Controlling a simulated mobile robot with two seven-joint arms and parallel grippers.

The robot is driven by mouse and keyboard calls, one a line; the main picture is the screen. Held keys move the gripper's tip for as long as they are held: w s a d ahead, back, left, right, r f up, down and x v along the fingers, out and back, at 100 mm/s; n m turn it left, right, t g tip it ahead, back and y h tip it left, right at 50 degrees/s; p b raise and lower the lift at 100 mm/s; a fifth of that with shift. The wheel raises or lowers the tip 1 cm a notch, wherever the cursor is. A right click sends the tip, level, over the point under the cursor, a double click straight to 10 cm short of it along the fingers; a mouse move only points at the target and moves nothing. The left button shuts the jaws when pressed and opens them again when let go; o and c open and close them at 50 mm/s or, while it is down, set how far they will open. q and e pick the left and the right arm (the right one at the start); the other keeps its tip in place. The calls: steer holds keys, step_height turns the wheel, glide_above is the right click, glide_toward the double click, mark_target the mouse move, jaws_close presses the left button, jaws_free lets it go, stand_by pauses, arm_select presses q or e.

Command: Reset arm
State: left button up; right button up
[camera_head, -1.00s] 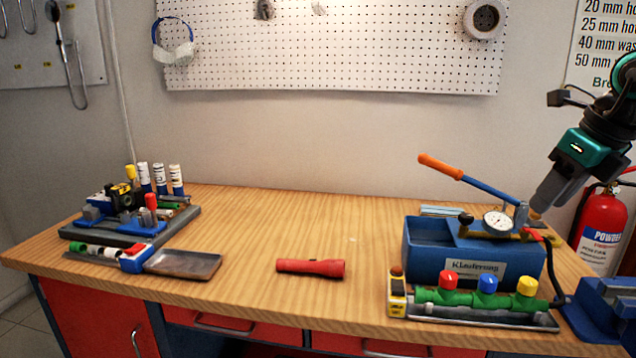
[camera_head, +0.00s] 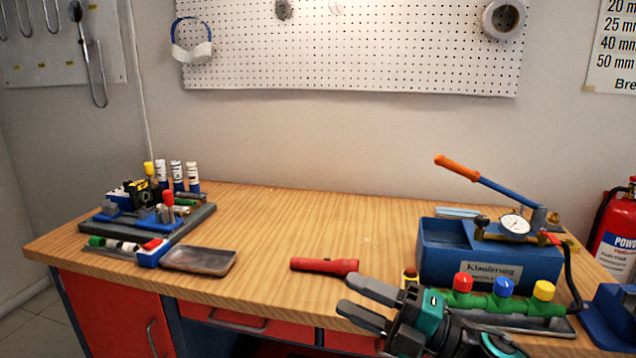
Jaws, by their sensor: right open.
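My right gripper (camera_head: 358,303) is low at the front of the workbench (camera_head: 330,225), its fingers pointing left and apart with nothing between them. It is in front of the green valve manifold and just below the red flashlight (camera_head: 325,266) in the picture. My right arm comes in from the bottom edge and covers part of the manifold's tray. My left gripper is not in view.
A blue pressure test pump (camera_head: 440,262) with an orange-tipped lever stands at the right. The manifold with red, blue and yellow caps (camera_head: 503,297) is in front of it. A tool tray (camera_head: 200,217) is at the left. The bench middle is clear.

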steer(key=s+d+f+m+t+h, duration=0.2)
steer(key=d+f+m+t+h, duration=0.3)
steer(key=f+m, duration=0.4)
steer(key=s+d+f+m+t+h, duration=0.25)
steer(key=f+m+h, duration=0.45)
steer(key=m, duration=0.5)
steer(key=s+d+f+m+g+h, duration=0.2)
steer(key=s+f+m, duration=0.1)
steer(key=s+f, duration=0.3)
steer(key=s+d+f+m+g+h, duration=0.2)
steer(key=s+f+m+g, duration=0.1)
steer(key=s+f, duration=0.4)
steer(key=shift+f+m+h, duration=0.3)
steer(key=shift+m+h, duration=0.1)
steer(key=shift+m, duration=0.1)
